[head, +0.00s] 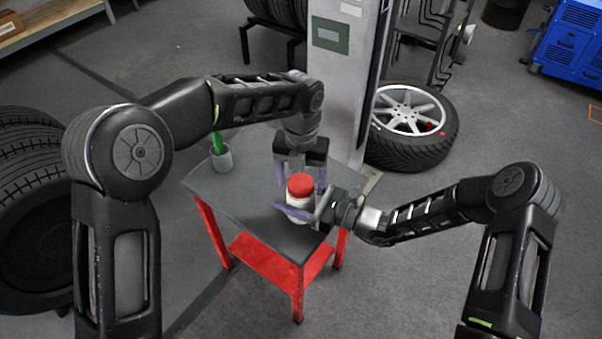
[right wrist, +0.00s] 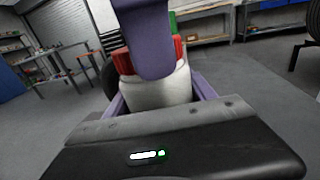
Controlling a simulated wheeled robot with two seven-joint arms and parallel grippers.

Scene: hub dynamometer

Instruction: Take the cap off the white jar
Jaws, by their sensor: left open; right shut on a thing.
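The white jar (head: 298,202) with its red cap (head: 300,185) is upright over the small grey-topped table (head: 240,190); I cannot tell if its base touches the top. My right gripper (head: 300,209) is shut on the jar's body from the right. My left gripper (head: 300,178) points down from above, open, with its purple fingers on either side of the cap. In the right wrist view the white jar body (right wrist: 160,88) sits between my right fingers. One purple left finger there hides the middle of the red cap (right wrist: 122,61).
A grey cup (head: 222,160) with a green item (head: 217,143) stands at the table's far left corner. A grey pillar (head: 338,80) rises behind the table. A wheel (head: 410,125) lies on the floor behind right; tires (head: 30,200) stand at left.

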